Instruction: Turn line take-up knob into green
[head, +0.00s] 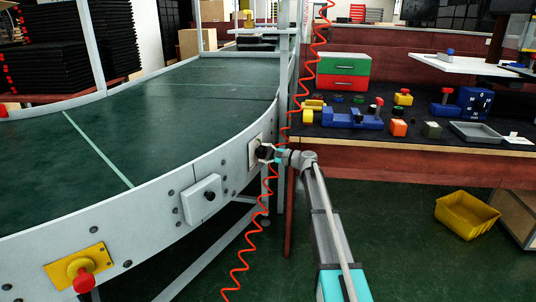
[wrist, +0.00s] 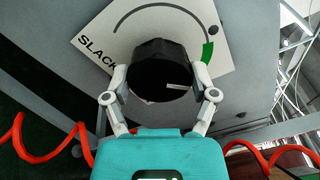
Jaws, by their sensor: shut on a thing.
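The take-up knob (wrist: 158,76) is a black, faceted knob on a white plate (wrist: 100,38) lettered "SLACK". A dark arc on the plate ends in a green segment (wrist: 208,52) right of the knob. A white pointer mark (wrist: 178,86) on the knob face points right and slightly down, below the green segment. My gripper (wrist: 159,74) is shut on the knob, one finger on each side. In the head view, my gripper (head: 268,152) is at the plate (head: 253,155) on the conveyor's side wall. Part of the plate is hidden behind the knob and fingers.
A coiled red hose (head: 262,215) hangs by my arm. A workbench (head: 400,150) with parts stands right; a yellow bin (head: 466,214) is on the floor.

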